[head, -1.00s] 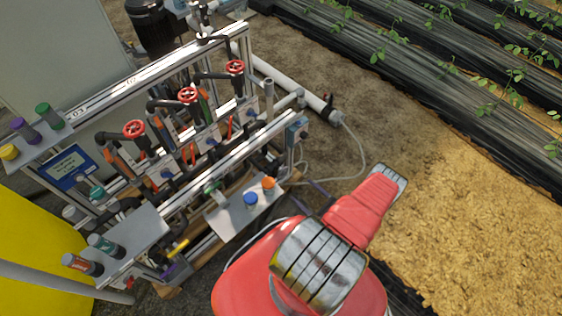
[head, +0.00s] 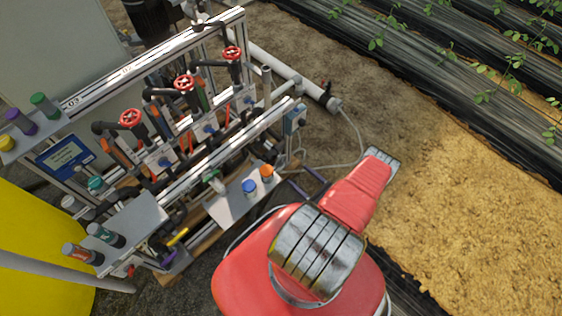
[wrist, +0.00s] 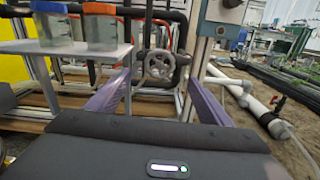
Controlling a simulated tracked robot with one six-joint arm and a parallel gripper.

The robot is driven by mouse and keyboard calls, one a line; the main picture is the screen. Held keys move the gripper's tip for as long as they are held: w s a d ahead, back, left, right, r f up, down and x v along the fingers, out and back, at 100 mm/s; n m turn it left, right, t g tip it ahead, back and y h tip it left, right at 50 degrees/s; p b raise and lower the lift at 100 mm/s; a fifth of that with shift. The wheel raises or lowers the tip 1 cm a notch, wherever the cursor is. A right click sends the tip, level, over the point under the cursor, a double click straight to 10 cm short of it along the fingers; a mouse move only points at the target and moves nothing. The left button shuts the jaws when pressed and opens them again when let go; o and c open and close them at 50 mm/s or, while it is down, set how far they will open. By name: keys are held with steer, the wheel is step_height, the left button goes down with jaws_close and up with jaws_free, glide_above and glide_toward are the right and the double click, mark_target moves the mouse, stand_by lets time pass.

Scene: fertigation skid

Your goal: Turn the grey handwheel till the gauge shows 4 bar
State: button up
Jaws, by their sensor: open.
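The grey handwheel (wrist: 157,65) is a small spoked wheel low on the skid, in the middle of the wrist view. My gripper (wrist: 161,82) faces it with two purple fingers spread apart. The wheel appears between and beyond the fingertips, and nothing is held. In the head view one purple finger of my gripper shows beside the skid, partly hidden by my red arm. I cannot make out the grey handwheel for certain there. I cannot pick out the gauge or its reading in either view.
A shelf (head: 225,208) carries a blue-lidded jar (head: 249,187) and an orange-lidded jar (head: 266,173), close left of my gripper in the wrist view. Red handwheels (head: 184,83) stand higher on the skid. A blue-grey box (wrist: 226,11) is on a post at right. White pipe (wrist: 240,97) lies beyond.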

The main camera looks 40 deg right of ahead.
mark_target(282, 161)
steer(key=shift+w+a, duration=0.15)
steer(key=shift+w, duration=5.9)
steer(key=shift+c, duration=0.7)
steer(key=c, duration=0.9)
steer(key=shift+a, duration=0.2)
steer(key=shift+c, duration=0.2)
steer(key=shift+d, duration=0.1)
